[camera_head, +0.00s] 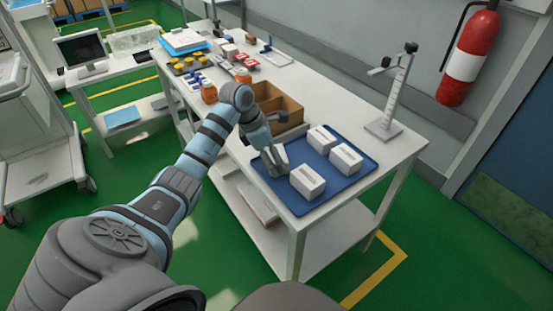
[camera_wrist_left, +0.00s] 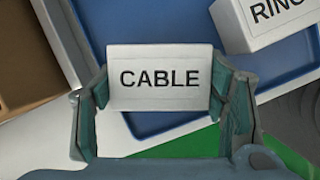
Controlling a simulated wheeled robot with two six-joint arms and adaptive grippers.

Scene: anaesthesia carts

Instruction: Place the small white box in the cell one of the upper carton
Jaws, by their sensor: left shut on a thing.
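A small white box labelled CABLE (camera_wrist_left: 160,90) is between the fingers of my left gripper (camera_wrist_left: 158,105) in the left wrist view, and the gripper is shut on it. In the head view my left gripper (camera_head: 274,162) is at the left edge of the blue tray (camera_head: 335,189); the held box is mostly hidden there. Three white boxes show on the tray: one at the back (camera_head: 321,138), one at the right (camera_head: 346,158) and one at the front (camera_head: 307,181). The brown carton (camera_head: 292,104) with dividers stands behind the gripper, partly hidden by my arm. My right gripper is not in view.
A stand with a vertical scale (camera_head: 395,95) is right of the tray. Orange-capped bottles (camera_head: 209,92), yellow-topped items and small boxes stand farther along the white table (camera_head: 400,150). A white box labelled RING (camera_wrist_left: 262,22) is close to the held box in the wrist view.

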